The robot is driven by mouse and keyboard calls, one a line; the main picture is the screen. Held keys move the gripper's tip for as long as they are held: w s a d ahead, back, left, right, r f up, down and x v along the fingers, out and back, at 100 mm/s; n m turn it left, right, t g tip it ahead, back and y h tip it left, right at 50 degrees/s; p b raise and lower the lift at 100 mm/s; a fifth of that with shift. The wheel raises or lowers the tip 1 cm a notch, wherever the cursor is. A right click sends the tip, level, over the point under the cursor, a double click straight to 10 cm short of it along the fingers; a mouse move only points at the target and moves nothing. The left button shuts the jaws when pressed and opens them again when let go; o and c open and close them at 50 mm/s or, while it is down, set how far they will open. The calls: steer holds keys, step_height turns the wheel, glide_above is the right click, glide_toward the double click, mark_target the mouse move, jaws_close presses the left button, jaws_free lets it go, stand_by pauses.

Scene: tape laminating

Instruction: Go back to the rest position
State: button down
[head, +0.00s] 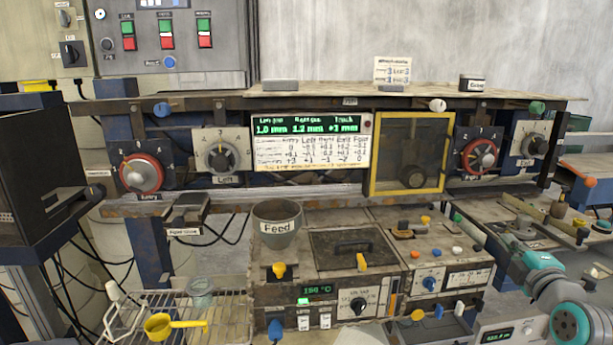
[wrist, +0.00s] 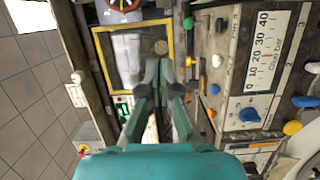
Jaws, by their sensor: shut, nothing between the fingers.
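In the head view my teal and grey arm (head: 549,284) is at the lower right, in front of the right-hand benches. The fingertips are too small to make out clearly there. No rest position is marked in either view.
A yellow-framed window (head: 373,153) stands behind the bench. A feed cup (head: 277,217) sits by the hatch. A wire rack (head: 133,312) with a yellow scoop (head: 160,326) is at lower left. Dials and knobs line the machine. Tiled floor (wrist: 34,105) shows at left in the wrist view.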

steer(key=s+a+f+m+g, duration=0.1)
steer(key=s+a+f+m, duration=0.2)
steer(key=s+a+f, duration=0.45)
steer(key=s+a+f+m, duration=0.3)
steer(key=s+a+f, duration=0.1)
steer(key=f, duration=0.7)
steer(key=s+a+f+m+g, duration=0.1)
steer(key=s+a+f+m, duration=0.2)
steer(key=s+a+f, duration=0.45)
steer(key=s+a+f+m+y, duration=0.1)
steer(key=s+a+f, duration=0.2)
steer(key=s, duration=0.3)
steer(key=s+a+f+m+y, duration=0.1)
steer(key=s+a+f+m, duration=0.15)
steer(key=s, duration=0.45)
steer(key=s+a+r+m+y, duration=0.1)
steer(key=s+a, duration=0.1)
steer(key=s, duration=0.6)
steer(key=s+a+r+m, duration=0.1)
steer(key=s+a+r, duration=0.1)
steer(key=s, duration=0.7)
steer(key=shift+s+g+y, duration=0.15)
steer(key=shift+g+y, duration=0.25)
steer(key=shift+a+m, duration=0.1)
steer(key=shift+m, duration=0.15)
